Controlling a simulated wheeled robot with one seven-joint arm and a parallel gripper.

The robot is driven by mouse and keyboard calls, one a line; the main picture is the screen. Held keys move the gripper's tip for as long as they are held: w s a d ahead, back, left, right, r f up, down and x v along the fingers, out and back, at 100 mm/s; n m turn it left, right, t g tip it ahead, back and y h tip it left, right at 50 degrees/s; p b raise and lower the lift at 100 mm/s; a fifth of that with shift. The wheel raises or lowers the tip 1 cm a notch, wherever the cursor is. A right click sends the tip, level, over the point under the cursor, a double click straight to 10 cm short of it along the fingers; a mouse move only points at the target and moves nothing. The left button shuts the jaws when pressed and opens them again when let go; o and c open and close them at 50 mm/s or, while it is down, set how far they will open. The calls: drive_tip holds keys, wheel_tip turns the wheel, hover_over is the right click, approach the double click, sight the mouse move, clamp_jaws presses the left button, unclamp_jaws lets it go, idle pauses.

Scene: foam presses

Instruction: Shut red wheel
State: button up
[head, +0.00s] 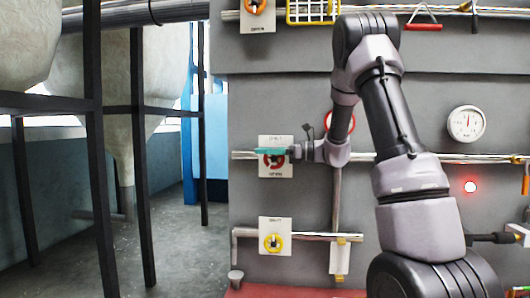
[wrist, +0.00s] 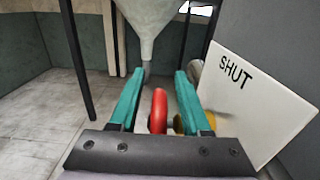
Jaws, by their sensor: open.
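A red wheel (head: 273,164) sits on a pipe in front of a white plate (head: 285,172) on the grey panel, partly hidden by my gripper in the head view. My gripper (head: 270,151) has teal fingers and reaches across the wheel from the right. In the wrist view my gripper (wrist: 158,74) is open, and the red wheel (wrist: 158,110) shows edge-on between the spread fingers. I cannot tell whether a finger touches it. The plate (wrist: 262,102) at right reads "SHUT". A yellow part (wrist: 180,124) shows beside the wheel.
A second red ring (head: 327,119) is partly behind my arm. A gauge (head: 466,124) and a lit red lamp (head: 470,187) are at right. Hoppers on dark frames (head: 104,180) stand left over open floor.

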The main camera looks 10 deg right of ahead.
drive_tip(key=shift+c, duration=0.3)
clamp_jaws()
